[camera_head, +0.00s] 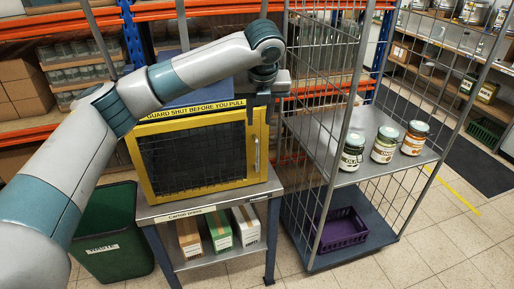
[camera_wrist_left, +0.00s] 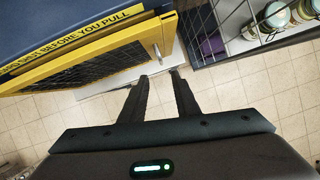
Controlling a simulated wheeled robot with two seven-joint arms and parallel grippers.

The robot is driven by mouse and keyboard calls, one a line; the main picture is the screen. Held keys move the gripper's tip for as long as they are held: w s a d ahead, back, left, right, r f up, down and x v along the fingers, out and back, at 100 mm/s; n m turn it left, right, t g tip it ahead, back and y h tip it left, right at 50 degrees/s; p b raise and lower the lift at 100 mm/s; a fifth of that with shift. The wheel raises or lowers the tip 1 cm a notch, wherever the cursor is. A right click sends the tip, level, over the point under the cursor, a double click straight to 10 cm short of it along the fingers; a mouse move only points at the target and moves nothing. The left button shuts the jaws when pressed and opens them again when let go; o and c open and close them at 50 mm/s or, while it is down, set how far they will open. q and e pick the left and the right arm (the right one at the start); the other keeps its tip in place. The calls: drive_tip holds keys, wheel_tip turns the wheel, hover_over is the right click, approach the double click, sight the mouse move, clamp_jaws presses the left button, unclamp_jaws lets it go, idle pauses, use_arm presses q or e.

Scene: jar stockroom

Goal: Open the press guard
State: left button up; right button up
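The press guard (camera_head: 198,155) is a yellow frame with dark mesh on the front of the carton press, and it looks shut in the head view. Its silver upright handle (camera_head: 257,155) is at the frame's right edge. In the left wrist view the guard (camera_wrist_left: 92,62) fills the upper left, with the handle (camera_wrist_left: 157,50) just beyond my fingertips. My left gripper (camera_wrist_left: 161,76) is open and empty, its fingers apart and no contact with the handle visible. In the head view the left gripper (camera_head: 260,112) hangs by the guard's upper right corner, partly hidden. My right gripper is not in view.
The press stands on a grey table (camera_head: 155,212) with cartons (camera_head: 219,229) on its lower shelf. A green bin (camera_head: 112,235) is at left. A wire cage trolley (camera_head: 335,160) with several jars and a purple crate (camera_head: 342,230) stands close at right. Tiled floor shows in front.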

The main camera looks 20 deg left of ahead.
sight(257, 145)
use_arm(q)
drive_tip(key=p+x, duration=0.4)
drive_tip(key=x, duration=1.3)
drive_tip(key=shift+w+a, duration=0.1)
clamp_jaws()
